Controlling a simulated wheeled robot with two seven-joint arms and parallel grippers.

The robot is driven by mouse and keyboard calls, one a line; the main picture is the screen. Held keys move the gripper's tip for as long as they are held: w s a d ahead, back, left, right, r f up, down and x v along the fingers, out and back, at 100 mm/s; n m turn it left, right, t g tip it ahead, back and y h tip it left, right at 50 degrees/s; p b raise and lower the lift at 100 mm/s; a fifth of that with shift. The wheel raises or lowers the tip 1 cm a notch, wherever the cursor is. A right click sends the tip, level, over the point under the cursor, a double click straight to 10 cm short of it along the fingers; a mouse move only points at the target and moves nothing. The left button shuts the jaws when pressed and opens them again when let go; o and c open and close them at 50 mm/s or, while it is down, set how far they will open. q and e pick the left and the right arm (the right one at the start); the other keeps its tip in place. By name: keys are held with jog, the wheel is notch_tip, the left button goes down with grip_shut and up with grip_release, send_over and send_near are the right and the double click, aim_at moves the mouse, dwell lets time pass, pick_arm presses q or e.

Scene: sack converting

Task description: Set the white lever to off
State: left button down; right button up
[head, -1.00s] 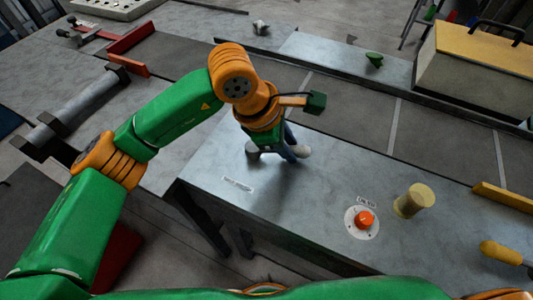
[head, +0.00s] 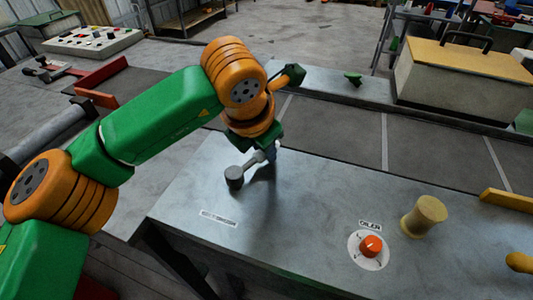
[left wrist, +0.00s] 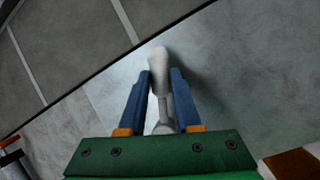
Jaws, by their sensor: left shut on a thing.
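The white lever (head: 253,162) is on the grey metal bench top, with its round grey pivot (head: 235,178) to the left of my left gripper (head: 270,155). In the left wrist view, the blue fingers of the gripper (left wrist: 160,88) are on both sides of the lever, and its pale rounded handle (left wrist: 158,62) sticks out past the fingertips. The left gripper is shut on the lever. In the head view the handle end is mostly hidden by the gripper. My right gripper is out of view.
A label strip (head: 218,217) lies in front of the lever. To the right are an orange-red dial knob (head: 371,246) on a white plate and a yellowish spool (head: 424,216). A dark conveyor belt (head: 340,134) runs behind the bench top. A box with a yellow lid (head: 470,62) stands beyond.

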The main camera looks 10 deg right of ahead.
pick_arm(q)
jog(key=shift+w+a+n, duration=0.1)
jog(key=shift+w+n, duration=0.1)
jog(key=shift+n, duration=0.1)
jog(key=shift+r, duration=0.1)
jog(key=c, duration=0.6)
grip_release()
jog(key=b+v, duration=0.1)
jog(key=v, duration=0.6)
